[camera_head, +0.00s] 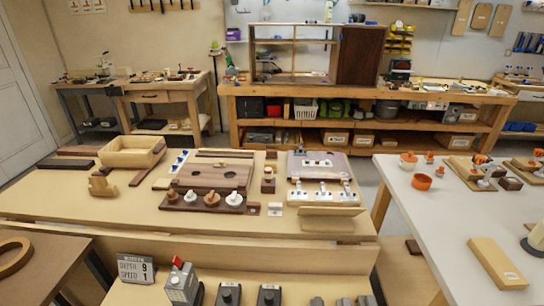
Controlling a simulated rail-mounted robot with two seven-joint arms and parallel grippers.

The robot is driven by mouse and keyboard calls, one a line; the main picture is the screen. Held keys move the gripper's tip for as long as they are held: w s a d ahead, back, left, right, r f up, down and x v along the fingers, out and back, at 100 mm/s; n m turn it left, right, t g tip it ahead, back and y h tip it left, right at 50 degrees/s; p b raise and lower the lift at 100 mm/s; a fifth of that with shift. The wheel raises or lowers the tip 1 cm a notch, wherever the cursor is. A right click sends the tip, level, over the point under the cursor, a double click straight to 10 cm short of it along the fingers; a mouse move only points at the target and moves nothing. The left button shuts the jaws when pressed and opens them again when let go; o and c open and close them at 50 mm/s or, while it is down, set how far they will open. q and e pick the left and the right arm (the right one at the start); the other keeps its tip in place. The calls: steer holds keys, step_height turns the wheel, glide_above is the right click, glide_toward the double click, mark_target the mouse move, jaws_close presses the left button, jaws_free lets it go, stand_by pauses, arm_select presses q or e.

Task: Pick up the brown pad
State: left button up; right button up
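Two flat dark pieces lie at the left end of the middle wooden bench: a brown one (76,150) at the back corner and a darker, almost black one (66,163) just in front of it. Either could be the brown pad; I cannot tell which from this view. A narrow reddish-brown strip (138,178) lies to the right of them. Neither of my grippers shows in the head view.
A pale wooden tray (133,151) stands beside the dark pieces. The bench's front left top is clear. A white table (430,225) stands at right.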

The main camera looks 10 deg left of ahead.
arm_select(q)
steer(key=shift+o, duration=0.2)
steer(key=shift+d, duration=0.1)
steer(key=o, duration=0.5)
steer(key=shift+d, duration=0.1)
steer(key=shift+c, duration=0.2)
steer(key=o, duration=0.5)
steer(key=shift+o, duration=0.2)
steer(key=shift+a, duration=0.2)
